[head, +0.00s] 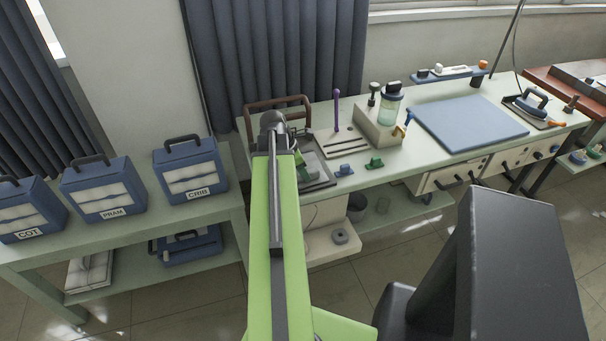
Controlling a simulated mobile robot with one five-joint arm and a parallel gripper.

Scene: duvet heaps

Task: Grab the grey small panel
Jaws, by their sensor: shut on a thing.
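My green arm reaches up the middle of the head view to the left end of the long workbench. Its dark end, with my gripper (273,124), is over the bench beside a dark-edged tray (325,184). The arm hides the fingertips and most of what they hold. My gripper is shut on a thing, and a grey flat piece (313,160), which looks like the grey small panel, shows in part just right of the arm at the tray. I cannot make out its full outline or whether it is raised.
Small blue (344,170) and green (374,163) pieces lie right of the tray. A purple rod (336,110), a glass jar (390,105) and a blue mat (470,123) are farther right. A brown rail (262,104) stands behind. Blue labelled cases (190,172) fill the left shelf.

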